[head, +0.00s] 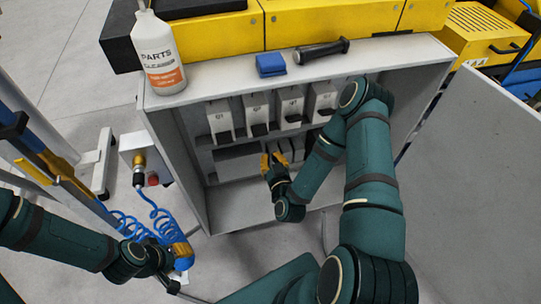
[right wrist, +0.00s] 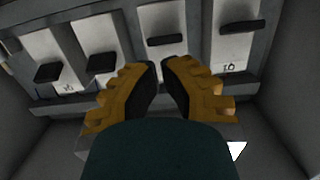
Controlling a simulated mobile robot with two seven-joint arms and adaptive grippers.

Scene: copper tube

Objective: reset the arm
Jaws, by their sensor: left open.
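My left gripper (head: 172,266) is low at the left in the head view, beside the blue coiled hose (head: 150,215). Its jaws are open, but arm parts and the hose clutter the view of it. My right gripper (head: 272,161) reaches into the grey cabinet (head: 205,200), in front of the lower shelf. Its yellow fingers also show in the right wrist view (right wrist: 160,75), with a narrow gap between the tips and nothing seen between them. My right arm hides part of the cabinet's right interior.
White units (head: 257,110) with black handles line the cabinet's upper shelf. The cabinet door (head: 480,150) stands open at right. A grey box (head: 135,155) stands at left.

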